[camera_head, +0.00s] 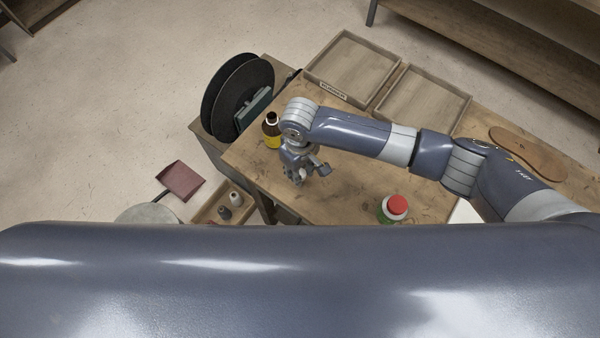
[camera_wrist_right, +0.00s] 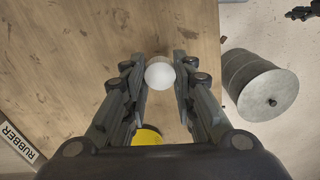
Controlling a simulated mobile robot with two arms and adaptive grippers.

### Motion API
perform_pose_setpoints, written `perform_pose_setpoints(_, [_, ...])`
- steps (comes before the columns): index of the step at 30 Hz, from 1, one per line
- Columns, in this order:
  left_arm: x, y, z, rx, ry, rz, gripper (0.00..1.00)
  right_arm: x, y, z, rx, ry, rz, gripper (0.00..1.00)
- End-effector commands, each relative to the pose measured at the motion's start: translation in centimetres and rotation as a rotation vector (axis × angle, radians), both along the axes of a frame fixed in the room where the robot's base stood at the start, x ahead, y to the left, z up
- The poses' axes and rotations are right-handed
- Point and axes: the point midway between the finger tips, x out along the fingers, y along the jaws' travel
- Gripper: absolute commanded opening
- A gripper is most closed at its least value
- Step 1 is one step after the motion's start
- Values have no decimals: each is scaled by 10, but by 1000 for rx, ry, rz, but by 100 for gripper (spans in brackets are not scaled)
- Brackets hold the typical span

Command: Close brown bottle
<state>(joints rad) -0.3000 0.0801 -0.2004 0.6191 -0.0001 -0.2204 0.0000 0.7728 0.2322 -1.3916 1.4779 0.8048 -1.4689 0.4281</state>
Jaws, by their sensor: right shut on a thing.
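The brown bottle (camera_head: 271,130) with a yellow label stands upright near the table's left edge in the head view, beside my right gripper. Its opening is too small to make out there. In the wrist view a yellow patch (camera_wrist_right: 147,135), seemingly the bottle's label, shows partly behind the gripper body. My right gripper (camera_head: 298,172) is above the table, just right of and nearer than the bottle. In the wrist view the right gripper (camera_wrist_right: 160,82) is shut on a round white cap (camera_wrist_right: 159,76), which is apart from the yellow patch. My left gripper is not in view.
A bottle with a red cap (camera_head: 397,204) stands near the front of the table. Two wooden trays (camera_head: 333,90), one labelled RUBBER, sit at the back. A machine with black wheels (camera_head: 240,95) adjoins the left edge. A drum (camera_wrist_right: 268,95) stands on the floor. A brown sole (camera_head: 527,150) lies right.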

Motion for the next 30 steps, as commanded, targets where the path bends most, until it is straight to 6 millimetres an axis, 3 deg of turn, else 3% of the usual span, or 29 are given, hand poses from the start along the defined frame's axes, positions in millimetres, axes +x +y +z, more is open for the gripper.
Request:
perform_pose_setpoints(2, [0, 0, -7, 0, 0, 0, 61, -5, 3, 6, 4, 1, 4, 18])
perform_pose_setpoints(18, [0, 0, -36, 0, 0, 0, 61, -123, 55, 18, 4, 0, 3, 18])
perform_pose_setpoints(24, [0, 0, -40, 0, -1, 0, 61, -142, 63, 21, 1, -1, -1, 18])
perform_pose_setpoints(30, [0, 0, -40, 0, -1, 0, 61, -146, 64, 22, 0, -1, -1, 18])
